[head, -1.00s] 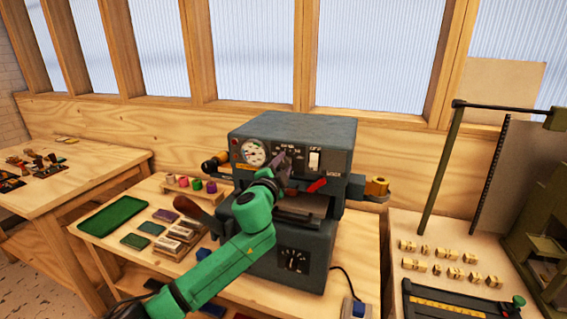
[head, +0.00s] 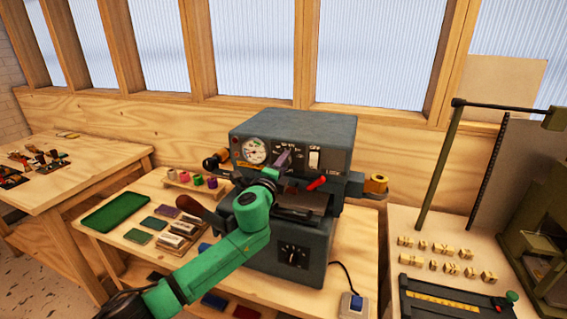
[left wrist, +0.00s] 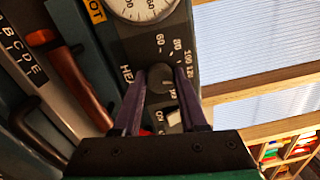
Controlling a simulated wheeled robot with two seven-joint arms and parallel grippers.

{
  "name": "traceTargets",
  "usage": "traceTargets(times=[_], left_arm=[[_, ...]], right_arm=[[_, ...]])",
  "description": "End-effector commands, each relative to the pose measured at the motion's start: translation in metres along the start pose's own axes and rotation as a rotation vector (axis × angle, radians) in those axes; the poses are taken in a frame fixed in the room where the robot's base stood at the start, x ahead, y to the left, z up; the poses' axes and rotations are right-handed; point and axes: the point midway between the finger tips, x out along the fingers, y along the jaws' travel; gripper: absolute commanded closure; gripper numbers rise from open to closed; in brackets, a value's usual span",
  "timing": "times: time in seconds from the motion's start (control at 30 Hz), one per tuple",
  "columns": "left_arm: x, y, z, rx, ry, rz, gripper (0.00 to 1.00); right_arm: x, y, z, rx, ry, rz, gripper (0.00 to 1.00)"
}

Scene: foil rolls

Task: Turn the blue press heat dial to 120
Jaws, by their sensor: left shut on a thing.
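The blue-grey press (head: 335,140) stands on the bench in the middle of the head view. Its dark round heat dial (left wrist: 161,76) shows in the left wrist view, on a black panel with white numbers around it, including 60, 80, 100 and 120. My left gripper (head: 283,160) reaches the panel from the front. Its two purple fingers (left wrist: 161,88) are shut on the dial, one on each side. The fingers partly hide the scale, and I cannot read where the pointer stands. My right gripper is not in view.
A round white gauge (head: 254,151) sits left of the dial, and a white switch (head: 314,159) right of it. A red-tipped lever (head: 317,183) is just below. A green tray (head: 116,212) lies on the bench at left.

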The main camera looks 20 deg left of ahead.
Motion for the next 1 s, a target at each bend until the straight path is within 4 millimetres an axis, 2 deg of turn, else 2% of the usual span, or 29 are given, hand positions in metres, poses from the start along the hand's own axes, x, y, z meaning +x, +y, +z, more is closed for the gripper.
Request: traceTargets(times=[0.37,0.4,0.47,0.5,0.83,1.0], left_arm=[[0.000,0.002,-0.001,0.006,0.001,0.003,1.00],[0.000,0.002,-0.001,0.006,0.001,0.003,0.54],[0.000,0.002,-0.001,0.006,0.001,0.003,0.31],[0.000,0.002,-0.001,0.006,0.001,0.002,0.28],[-0.002,0.001,0.000,0.005,0.001,0.000,0.28],[-0.019,0.002,0.000,0.007,0.002,-0.001,0.28]], right_arm=[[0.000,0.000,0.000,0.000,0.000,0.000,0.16],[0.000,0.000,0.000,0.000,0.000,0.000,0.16],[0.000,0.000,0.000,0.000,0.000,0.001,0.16],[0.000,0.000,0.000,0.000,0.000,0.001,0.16],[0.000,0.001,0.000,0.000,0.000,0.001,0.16],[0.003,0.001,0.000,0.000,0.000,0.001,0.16]])
